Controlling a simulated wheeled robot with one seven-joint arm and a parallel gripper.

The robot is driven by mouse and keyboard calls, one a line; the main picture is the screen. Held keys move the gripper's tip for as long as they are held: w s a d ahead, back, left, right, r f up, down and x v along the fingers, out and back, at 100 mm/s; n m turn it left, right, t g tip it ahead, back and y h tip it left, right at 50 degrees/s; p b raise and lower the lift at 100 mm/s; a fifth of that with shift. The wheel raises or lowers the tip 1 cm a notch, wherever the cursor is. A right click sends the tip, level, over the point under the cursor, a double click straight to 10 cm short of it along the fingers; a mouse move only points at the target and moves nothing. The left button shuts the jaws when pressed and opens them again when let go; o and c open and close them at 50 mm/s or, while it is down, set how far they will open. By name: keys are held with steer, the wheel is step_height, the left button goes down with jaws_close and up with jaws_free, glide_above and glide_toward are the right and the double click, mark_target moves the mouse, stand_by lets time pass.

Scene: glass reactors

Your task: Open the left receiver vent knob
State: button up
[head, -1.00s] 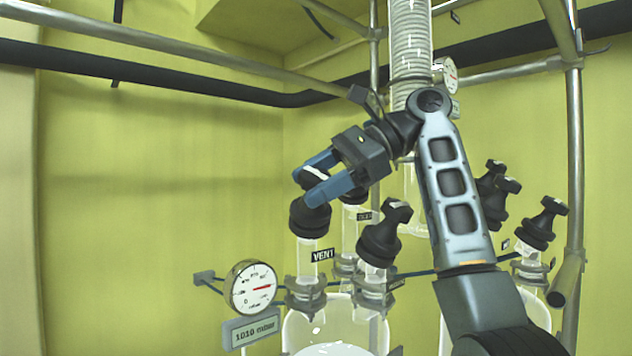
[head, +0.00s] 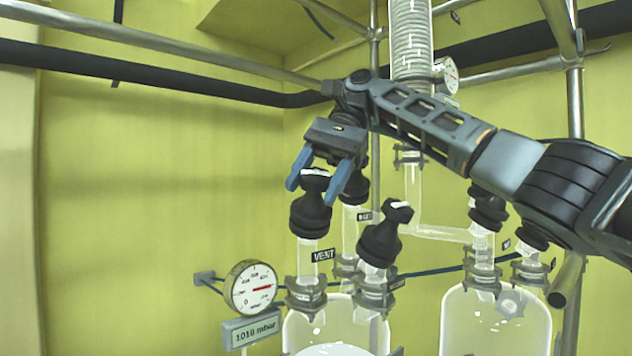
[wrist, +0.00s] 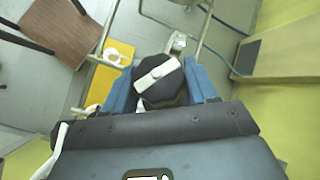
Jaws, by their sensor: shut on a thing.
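The left receiver vent knob (head: 311,207) is black with a white bar on its top. It sits on a glass neck beside the VENT label (head: 322,255), above the left glass receiver (head: 298,328). My gripper (head: 311,194) comes down from above, with a blue finger on each side of the knob's top, shut on it. In the wrist view, the knob (wrist: 158,84) sits between the fingers of my gripper (wrist: 157,68), its white bar slanted up to the right. The fingers hide parts of the knob's sides.
A second black knob (head: 380,245) stands close to the right, and another (head: 355,190) just behind. A pressure gauge (head: 252,287) with a 1010 mbar display (head: 252,330) is at lower left. Metal rails cross above. The wall side at left is clear.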

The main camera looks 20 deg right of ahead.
steer(key=shift+a+n+g+h, duration=0.1)
steer(key=shift+n+g+h, duration=0.7)
steer(key=shift+n+h, duration=0.4)
steer(key=shift+f+n+g+h, duration=0.1)
steer(key=shift+n+g+h, duration=0.2)
steer(key=shift+n+h, duration=0.3)
steer(key=o, duration=1)
steer(key=shift+s, duration=0.1)
steer(key=shift+c, duration=0.2)
